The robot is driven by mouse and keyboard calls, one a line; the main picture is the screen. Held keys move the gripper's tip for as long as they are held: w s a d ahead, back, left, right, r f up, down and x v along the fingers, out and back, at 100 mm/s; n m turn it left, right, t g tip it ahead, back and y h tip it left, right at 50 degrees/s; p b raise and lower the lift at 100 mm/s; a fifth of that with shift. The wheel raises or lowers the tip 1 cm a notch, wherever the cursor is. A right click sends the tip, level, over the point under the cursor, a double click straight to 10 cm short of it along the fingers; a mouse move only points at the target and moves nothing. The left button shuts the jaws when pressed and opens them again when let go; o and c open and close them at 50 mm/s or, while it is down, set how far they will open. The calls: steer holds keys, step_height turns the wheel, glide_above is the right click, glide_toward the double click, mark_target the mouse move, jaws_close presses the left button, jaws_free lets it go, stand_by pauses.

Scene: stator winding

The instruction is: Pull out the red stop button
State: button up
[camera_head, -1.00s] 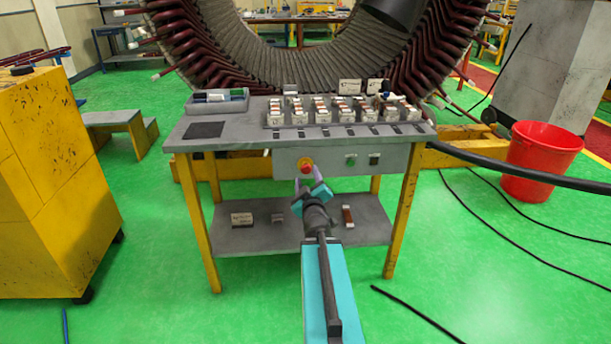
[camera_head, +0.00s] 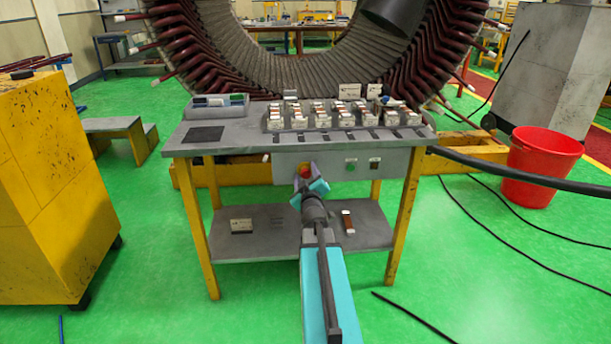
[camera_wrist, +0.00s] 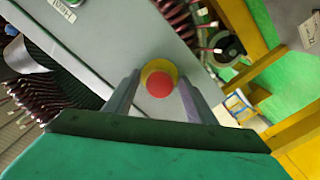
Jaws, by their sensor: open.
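The red stop button (camera_wrist: 159,84) sits on a round yellow base on the grey front panel (camera_head: 333,162) of the worktable. In the wrist view it lies between the two fingers of my gripper (camera_wrist: 158,98), which are open with one finger on each side. I cannot tell whether either finger touches it. In the head view my gripper (camera_head: 305,174) is right at the button (camera_head: 305,169) and partly hides it.
A green button (camera_head: 350,164) and a dark switch (camera_head: 374,163) are on the same panel to the right. The table's lower shelf (camera_head: 275,247) is below my gripper. A red bucket (camera_head: 541,165) stands at the right.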

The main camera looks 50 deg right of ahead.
stand_by(0.3)
jaws_close()
steer(key=shift+s+a, duration=0.25)
steer(key=shift+s, duration=0.05)
jaws_free()
steer(key=shift+s+a, duration=0.1)
stand_by(0.3)
